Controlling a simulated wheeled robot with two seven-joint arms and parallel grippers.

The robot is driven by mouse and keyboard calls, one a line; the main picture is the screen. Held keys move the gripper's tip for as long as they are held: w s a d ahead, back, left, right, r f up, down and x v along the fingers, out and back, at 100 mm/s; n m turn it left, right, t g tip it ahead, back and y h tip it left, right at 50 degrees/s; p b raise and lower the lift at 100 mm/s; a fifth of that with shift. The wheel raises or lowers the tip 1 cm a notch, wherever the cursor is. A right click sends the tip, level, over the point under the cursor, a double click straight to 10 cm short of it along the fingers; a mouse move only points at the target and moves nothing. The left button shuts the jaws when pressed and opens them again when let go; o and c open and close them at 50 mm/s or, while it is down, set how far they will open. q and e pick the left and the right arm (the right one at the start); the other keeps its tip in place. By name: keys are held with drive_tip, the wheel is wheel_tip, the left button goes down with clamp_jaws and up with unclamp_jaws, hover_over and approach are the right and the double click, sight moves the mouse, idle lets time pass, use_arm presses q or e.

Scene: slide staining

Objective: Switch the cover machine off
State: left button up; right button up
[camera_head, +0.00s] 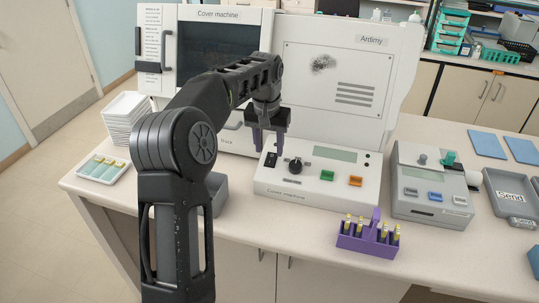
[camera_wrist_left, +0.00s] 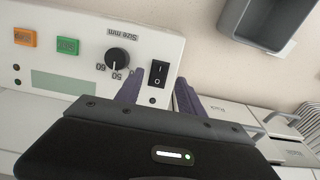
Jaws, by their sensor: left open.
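The cover machine (camera_head: 215,15) is a large white cabinet at the back of the table. Its control box (camera_head: 310,199) stands in front of it, with a black rocker switch (camera_head: 271,160), a black knob (camera_head: 295,165) and green and orange buttons. In the left wrist view the switch (camera_wrist_left: 158,75) shows I and O marks; I cannot tell which side is pressed. My left gripper (camera_head: 269,146) is open and empty, its purple fingers just above the box near the switch. In the left wrist view the fingers (camera_wrist_left: 160,96) appear on either side below the switch. My right gripper is not in view.
A grey device (camera_head: 432,205) stands right of the control box. A purple rack (camera_head: 366,244) with yellow-topped slides is in front. A grey bin (camera_head: 216,190), a slide tray (camera_head: 103,169) and stacked white trays (camera_head: 128,120) are at the left. The front table strip is mostly clear.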

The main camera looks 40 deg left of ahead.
use_arm(q)
drive_tip(key=r, duration=0.4)
drive_tip(key=shift+s+d, duration=0.1)
drive_tip(key=shift+s, duration=0.15)
